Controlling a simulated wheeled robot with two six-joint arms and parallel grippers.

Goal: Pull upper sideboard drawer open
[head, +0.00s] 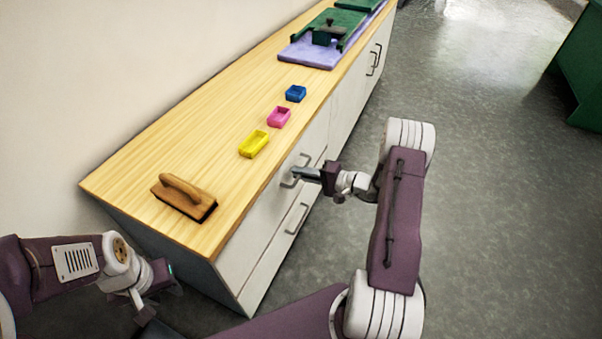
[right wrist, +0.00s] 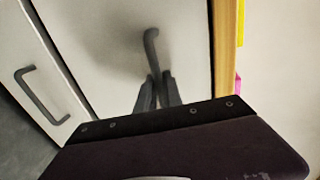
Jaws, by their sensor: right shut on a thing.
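The sideboard (head: 130,177) has a wooden top and white fronts. Its upper drawer (head: 262,215) is flush with the front as far as I can see. My right gripper (head: 297,173) is at the upper drawer's handle (head: 290,184). In the right wrist view the fingers (right wrist: 154,92) are shut on that grey bar handle (right wrist: 150,45), whose far end shows beyond them. The lower drawer's handle (head: 298,218) is free, and it also shows in the right wrist view (right wrist: 40,95). My left gripper (head: 145,300) is low at the left, its fingers too unclear to judge.
On the top lie a wooden brush-like block (head: 184,196), a yellow tray (head: 254,144), a pink tray (head: 279,117) and a blue tray (head: 296,93). A purple board (head: 300,52) with a green device is farther back. The floor (head: 490,210) to the right is clear.

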